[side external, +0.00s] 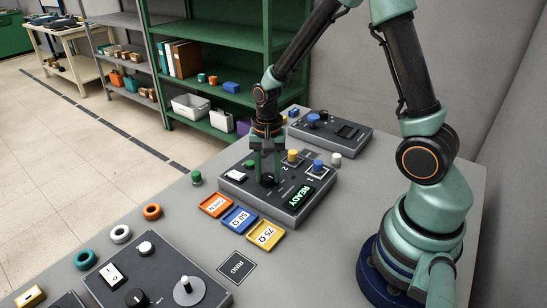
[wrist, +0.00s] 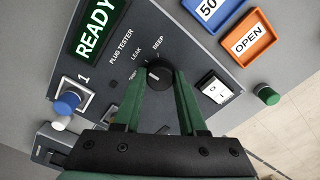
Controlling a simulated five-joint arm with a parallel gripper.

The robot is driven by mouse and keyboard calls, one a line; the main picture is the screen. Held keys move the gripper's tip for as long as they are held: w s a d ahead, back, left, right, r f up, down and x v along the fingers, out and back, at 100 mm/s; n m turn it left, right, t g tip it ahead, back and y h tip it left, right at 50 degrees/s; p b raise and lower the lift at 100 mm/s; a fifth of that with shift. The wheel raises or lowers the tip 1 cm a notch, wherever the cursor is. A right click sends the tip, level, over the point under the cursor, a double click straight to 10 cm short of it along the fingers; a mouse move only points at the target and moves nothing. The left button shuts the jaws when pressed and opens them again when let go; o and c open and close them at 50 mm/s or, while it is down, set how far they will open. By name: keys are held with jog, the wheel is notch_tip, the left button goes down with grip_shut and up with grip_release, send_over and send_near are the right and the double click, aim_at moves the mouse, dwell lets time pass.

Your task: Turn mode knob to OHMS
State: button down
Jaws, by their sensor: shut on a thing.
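The black mode knob (wrist: 160,74) sits on the plug tester (wrist: 195,55), a dark grey box with a lit READY display (wrist: 97,28). The labels BEEP and LEAK show beside the knob in the wrist view. I cannot read an OHMS label, and I cannot tell for sure which label the knob's small white mark points to. My gripper (wrist: 160,82) has its green fingers on both sides of the knob and is shut on it. In the side external view, my gripper (side external: 267,172) reaches straight down onto the tester, and its fingers partly hide the knob.
The tester carries a white rocker switch (wrist: 214,91) and blue (side external: 318,165) and yellow (side external: 292,156) plugs. Orange (side external: 205,212), blue (side external: 252,230) and yellow (side external: 276,243) trays lie in front. Another control box (side external: 345,130) stands behind, and one (side external: 165,262) at the front left.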

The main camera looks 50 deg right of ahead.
aim_at(268, 176)
jog(key=n, duration=0.4)
jog(key=shift+n, duration=2.1)
jog(key=shift+c, duration=2.3)
grip_release()
jog(key=shift+r, duration=0.1)
notch_tip(268, 176, up, 12)
